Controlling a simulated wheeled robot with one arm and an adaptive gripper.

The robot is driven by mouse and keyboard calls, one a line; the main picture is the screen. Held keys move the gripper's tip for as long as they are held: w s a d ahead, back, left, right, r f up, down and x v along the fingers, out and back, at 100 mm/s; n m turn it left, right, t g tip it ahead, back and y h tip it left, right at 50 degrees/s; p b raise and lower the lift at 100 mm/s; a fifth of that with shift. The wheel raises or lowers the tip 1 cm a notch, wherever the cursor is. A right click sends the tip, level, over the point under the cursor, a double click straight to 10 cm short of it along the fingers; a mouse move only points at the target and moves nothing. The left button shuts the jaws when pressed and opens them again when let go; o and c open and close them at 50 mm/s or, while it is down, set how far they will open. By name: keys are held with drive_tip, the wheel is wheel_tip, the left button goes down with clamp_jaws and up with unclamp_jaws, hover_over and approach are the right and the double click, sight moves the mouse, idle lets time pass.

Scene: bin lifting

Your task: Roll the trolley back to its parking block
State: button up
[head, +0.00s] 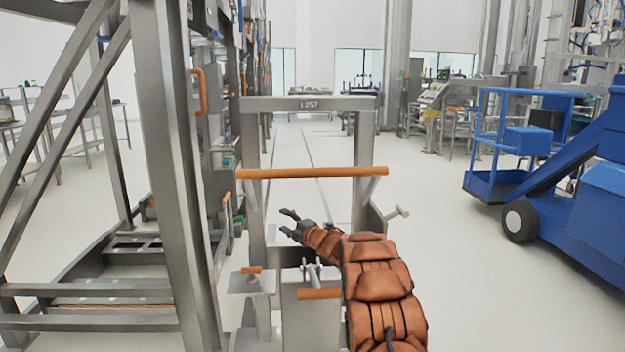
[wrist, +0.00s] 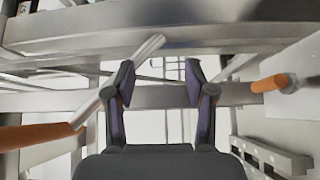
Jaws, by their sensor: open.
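My gripper (head: 287,222) is open and empty, below the handlebar and left of the frame's middle, fingers pointing left. In the wrist view my gripper (wrist: 160,78) has its two fingers apart, with grey metal beams behind them. An orange grip (wrist: 40,136) shows at left and a shorter orange piece (wrist: 268,83) at right. I cannot pick out the parking block.
A tall grey steel structure (head: 165,130) with steps stands close at left. A blue wheeled lift (head: 590,195) stands at right. Small orange-handled clamps (head: 318,294) sit low in front. White floor (head: 440,210) is open between the trolley and the lift.

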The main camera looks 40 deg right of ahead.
drive_tip(key=s+d+r+m+h+b, duration=0.1)
drive_tip(key=s+d+r+m+h, duration=0.2)
drive_tip(key=s+r, duration=0.6)
drive_tip(key=n+t+h+b, duration=0.1)
drive_tip(key=t+h, duration=0.1)
approach(318, 175)
drive_tip(key=x, duration=0.4)
drive_tip(key=shift+w, duration=0.15)
drive_tip(key=shift+w+r, duration=0.1)
drive_tip(key=shift+w, duration=0.25)
drive_tip(key=shift+b+x, duration=0.35)
drive_tip(key=shift+x, duration=3.15)
drive_tip(key=shift+c, duration=0.2)
clamp_jaws()
